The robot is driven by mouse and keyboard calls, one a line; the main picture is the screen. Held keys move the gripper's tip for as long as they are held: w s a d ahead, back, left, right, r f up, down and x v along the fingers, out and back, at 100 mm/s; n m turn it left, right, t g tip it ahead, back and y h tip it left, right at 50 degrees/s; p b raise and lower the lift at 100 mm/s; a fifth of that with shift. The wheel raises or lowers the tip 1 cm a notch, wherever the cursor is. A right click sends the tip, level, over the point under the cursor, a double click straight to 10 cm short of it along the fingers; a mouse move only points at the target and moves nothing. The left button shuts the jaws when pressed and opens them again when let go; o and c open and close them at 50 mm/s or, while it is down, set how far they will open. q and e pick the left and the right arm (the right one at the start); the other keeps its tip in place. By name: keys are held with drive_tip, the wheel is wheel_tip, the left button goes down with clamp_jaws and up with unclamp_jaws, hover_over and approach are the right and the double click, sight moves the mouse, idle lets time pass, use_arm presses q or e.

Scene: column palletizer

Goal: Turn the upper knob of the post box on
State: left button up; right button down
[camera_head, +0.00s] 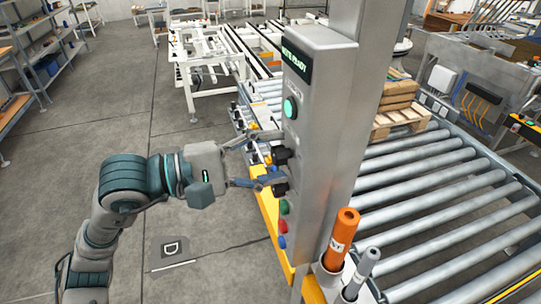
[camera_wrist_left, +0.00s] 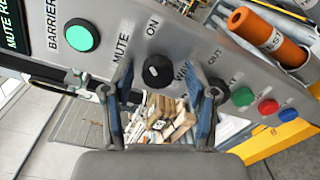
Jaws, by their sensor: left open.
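The grey post box (camera_head: 318,110) stands upright in the head view, with two black knobs on its face. My left gripper (camera_head: 272,156) comes from the left and is open at the upper knob (camera_head: 283,154). In the left wrist view the upper knob (camera_wrist_left: 157,71) shows between the two blue fingers of my left gripper (camera_wrist_left: 160,80), with gaps on both sides. The knob's labels read MUTE and ON; its exact setting is hard to tell. The lower knob (camera_head: 280,189) sits below; in the wrist view it is partly behind the right finger. My right gripper is out of view.
A lit green button (camera_head: 290,107) is above the knobs, under a display (camera_head: 297,62). Green, red and blue buttons (camera_head: 283,224) are below them. An orange tube (camera_head: 343,230) stands in a holder at the post's foot. A roller conveyor (camera_head: 430,190) lies behind it.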

use_arm(q)
drive_tip(key=v, duration=1.2)
drive_tip(key=shift+w+f, duration=0.1)
drive_tip(key=shift+w, duration=0.05)
